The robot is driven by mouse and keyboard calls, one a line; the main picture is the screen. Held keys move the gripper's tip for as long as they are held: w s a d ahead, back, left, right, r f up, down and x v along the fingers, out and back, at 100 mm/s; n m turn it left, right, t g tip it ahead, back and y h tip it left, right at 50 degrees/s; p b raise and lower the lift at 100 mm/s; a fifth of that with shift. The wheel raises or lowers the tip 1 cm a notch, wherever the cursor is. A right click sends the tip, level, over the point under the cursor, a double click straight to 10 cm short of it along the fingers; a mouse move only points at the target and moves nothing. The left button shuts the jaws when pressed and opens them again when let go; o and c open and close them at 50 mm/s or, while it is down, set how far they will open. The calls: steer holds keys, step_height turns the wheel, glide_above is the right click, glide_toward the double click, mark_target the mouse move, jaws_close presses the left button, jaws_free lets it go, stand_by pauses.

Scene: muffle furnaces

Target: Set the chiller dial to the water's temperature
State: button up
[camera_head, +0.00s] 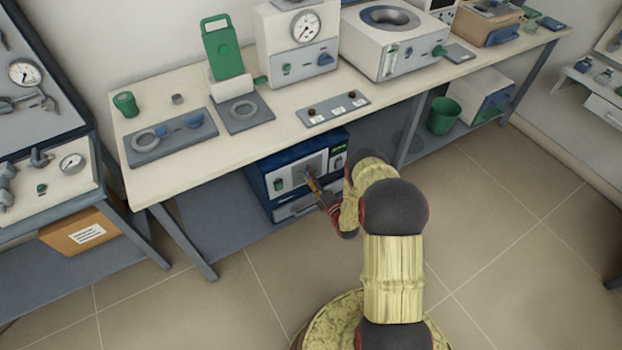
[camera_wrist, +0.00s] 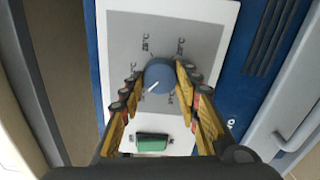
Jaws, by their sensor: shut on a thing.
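The chiller (camera_head: 262,186) is a dark blue box with a pale front panel on the shelf under the bench. In the wrist view its grey label plate (camera_wrist: 122,50) carries a blue round dial (camera_wrist: 158,75) with a white pointer line aimed down-left. Temperature marks stand around the dial, too small and turned to read surely. My gripper (camera_wrist: 159,78) is shut on the dial, one finger on each side. In the head view my gripper (camera_head: 312,184) is at the chiller's front and the dial is hidden.
A green switch (camera_wrist: 152,143) sits below the dial. On the bench (camera_head: 180,90) stand a unit with a round gauge (camera_head: 306,27), a white bath with a round opening (camera_head: 390,17) and a green holder (camera_head: 221,45). A table leg (camera_head: 180,238) is left of the chiller. The floor in front is clear.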

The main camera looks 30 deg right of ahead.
steer(key=shift+n, duration=0.8)
steer(key=o, duration=1.1)
steer(key=shift+o, duration=0.3)
steer(key=s, duration=1.2)
steer(key=shift+d, duration=0.2)
